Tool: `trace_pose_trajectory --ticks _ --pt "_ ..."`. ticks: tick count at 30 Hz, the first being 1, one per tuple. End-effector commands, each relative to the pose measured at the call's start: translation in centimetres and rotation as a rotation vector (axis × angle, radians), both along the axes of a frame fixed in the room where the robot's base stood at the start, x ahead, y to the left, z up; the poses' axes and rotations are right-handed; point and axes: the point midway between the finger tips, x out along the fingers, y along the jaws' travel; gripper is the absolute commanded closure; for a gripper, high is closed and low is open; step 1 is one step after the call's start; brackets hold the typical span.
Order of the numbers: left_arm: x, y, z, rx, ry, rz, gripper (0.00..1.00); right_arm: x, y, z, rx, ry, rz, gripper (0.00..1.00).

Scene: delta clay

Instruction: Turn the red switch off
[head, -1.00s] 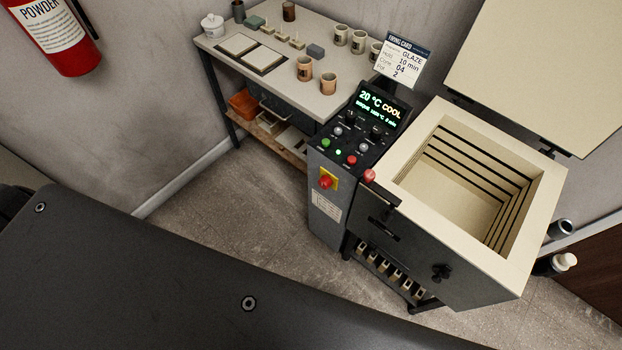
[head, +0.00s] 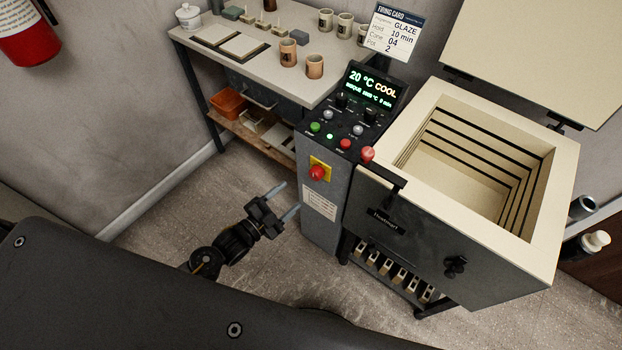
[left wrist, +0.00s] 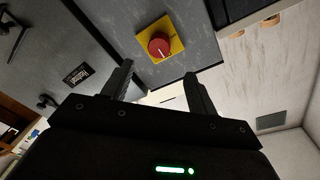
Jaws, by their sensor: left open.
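The red switch (head: 317,173) is a round red knob on a yellow square plate, on the front of the grey control cabinet (head: 322,222) beside the kiln. It also shows in the left wrist view (left wrist: 159,46), with a pale mark on the knob. My left gripper (head: 284,199) is open and empty, in front of the cabinet, lower and to the left of the switch and apart from it. In the left wrist view its two fingers (left wrist: 162,82) point up toward the cabinet, with the switch beyond the tips. My right gripper is not in view.
The panel has a display (head: 374,88) and several buttons. A worktable (head: 230,60) with cups stands behind. The floor around my left arm is clear.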

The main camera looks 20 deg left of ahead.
Motion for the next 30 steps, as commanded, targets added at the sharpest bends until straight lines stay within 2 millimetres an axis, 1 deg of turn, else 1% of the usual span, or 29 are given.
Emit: trace_pose_trajectory --ticks 9,15,21,29,30 --pt "5.1 -2.7 0.1 -0.003 0.0 0.0 0.41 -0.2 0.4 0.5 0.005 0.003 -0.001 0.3" --pt "7.7 -4.0 0.0 -0.002 0.003 0.001 0.41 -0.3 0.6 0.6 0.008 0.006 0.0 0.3" --pt "8.8 -4.6 0.0 -0.002 0.003 0.001 0.41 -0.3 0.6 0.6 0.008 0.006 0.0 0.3" --pt "8.9 -4.7 0.0 -0.002 0.003 0.001 0.41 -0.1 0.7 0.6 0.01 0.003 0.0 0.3" --pt "8.9 -4.7 0.0 -0.002 0.003 0.001 0.44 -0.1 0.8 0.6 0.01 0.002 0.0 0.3"
